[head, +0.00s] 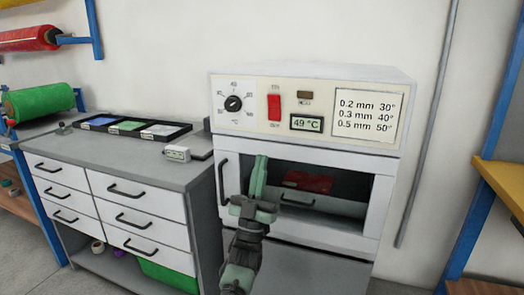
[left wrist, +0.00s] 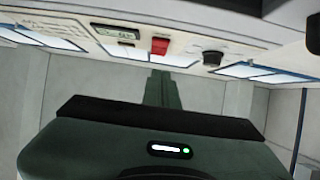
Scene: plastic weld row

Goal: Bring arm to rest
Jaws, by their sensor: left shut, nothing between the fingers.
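My left gripper (head: 260,177) is shut and empty, its fingers pointing up in front of the left part of the oven's window. In the left wrist view its green fingers (left wrist: 161,90) show pressed together beyond the dark palm. The white oven (head: 300,78) stands in the middle of the head view, with a dial, a red switch and a display reading 49 °C. Behind the window a red item (head: 308,183) lies inside above a light drawer-like front with a dark handle. I cannot tell whether the gripper touches the oven. My right gripper is not in view.
A grey-topped drawer cabinet (head: 185,172) stands left of the oven, bearing a black tray (head: 127,127) of sheets and a small white device (head: 177,154). Rolls of red (head: 30,38) and green (head: 40,103) film are at far left. A blue-framed shelf (head: 500,180) stands at the right.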

